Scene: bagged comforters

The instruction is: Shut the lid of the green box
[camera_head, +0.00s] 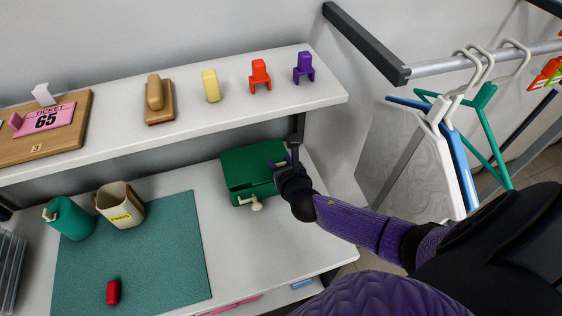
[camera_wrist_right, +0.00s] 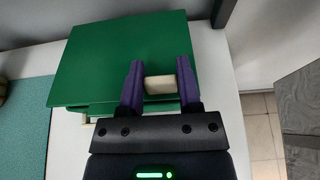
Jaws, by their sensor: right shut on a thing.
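The green box (camera_head: 246,163) stands on the white lower counter, under the right end of the shelf. Its lid (camera_wrist_right: 105,58) lies over the box as a broad green panel in the right wrist view; whether it is fully down I cannot tell. A cream crank-like piece (camera_head: 256,204) sticks out at the box's front. My right gripper (camera_head: 285,165) is at the right side of the box. In the right wrist view its purple fingers (camera_wrist_right: 161,82) are shut on a cream tab (camera_wrist_right: 162,84) at the lid's edge. My left gripper is out of view.
A teal mat (camera_head: 180,270) holds a green mug (camera_head: 70,218), a cream mug (camera_head: 119,204) and a red cylinder (camera_head: 113,292). The shelf (camera_head: 205,115) above carries small chairs and a wooden block. Hangers (camera_head: 455,150) hang at the right. Counter in front of the box is clear.

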